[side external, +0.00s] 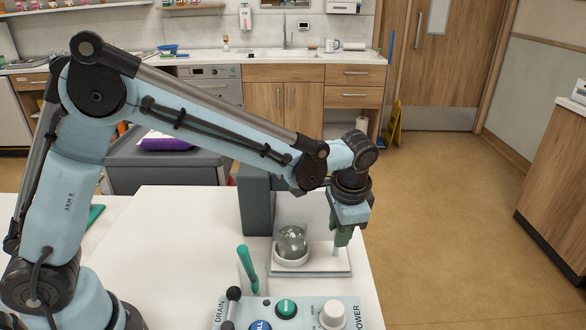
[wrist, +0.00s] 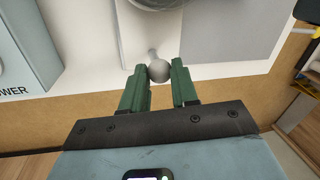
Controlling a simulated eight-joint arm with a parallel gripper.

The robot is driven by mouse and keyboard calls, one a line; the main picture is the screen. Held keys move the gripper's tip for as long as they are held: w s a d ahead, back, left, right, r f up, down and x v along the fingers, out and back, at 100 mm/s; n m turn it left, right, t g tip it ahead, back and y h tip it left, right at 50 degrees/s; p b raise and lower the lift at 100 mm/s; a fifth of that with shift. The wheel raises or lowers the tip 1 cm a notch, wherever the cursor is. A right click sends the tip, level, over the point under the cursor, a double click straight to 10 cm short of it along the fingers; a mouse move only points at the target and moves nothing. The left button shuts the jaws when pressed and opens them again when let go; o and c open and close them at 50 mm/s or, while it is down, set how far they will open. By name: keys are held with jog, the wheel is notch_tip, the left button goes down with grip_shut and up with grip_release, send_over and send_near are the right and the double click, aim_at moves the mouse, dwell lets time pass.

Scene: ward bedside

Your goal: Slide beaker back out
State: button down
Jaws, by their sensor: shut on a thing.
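The clear glass beaker (side external: 292,241) stands upright in a white round holder (side external: 291,261) on a pale tray (side external: 318,273), in front of a dark grey upright unit (side external: 257,203). My gripper (side external: 343,240) points down at the tray's right side, to the right of the beaker. In the wrist view, the green fingers (wrist: 158,74) are closed around a grey ball knob (wrist: 159,69). A pale stem seems to run from the knob toward a round grey shape at the top edge, which is cut off. The side view mostly hides the knob.
A control panel (side external: 268,309) with green and blue buttons and a white POWER knob (side external: 333,314) lies at the front. A teal-handled tool (side external: 248,262) stands left of the tray. The white table ends just right of the tray, with open floor beyond.

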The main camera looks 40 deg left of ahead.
jog(key=shift+s+d, duration=0.2)
jog(key=shift+d, duration=0.05)
jog(key=c, duration=1.2)
grip_release()
jog(key=o, duration=0.3)
jog(key=shift+a, duration=0.1)
jog(key=shift+o, duration=0.2)
jog(key=v, duration=1.2)
jog(key=shift+w+a+r, duration=0.1)
jog(key=shift+a+r, duration=0.05)
jog(key=s+a+f+n+t+h, duration=0.1)
jog(key=s+a+f+n+t, duration=0.1)
jog(key=s+a, duration=0.4)
jog(key=s+a+f+n+t+h, duration=0.1)
jog(key=s+a+f+n+t, duration=0.1)
jog(key=s+a, duration=0.5)
jog(key=a+n+t, duration=0.1)
jog(key=a+n, duration=0.1)
jog(key=shift+f+n+t, duration=0.15)
jog(key=shift+n+t, duration=0.15)
jog(key=shift+t, duration=0.1)
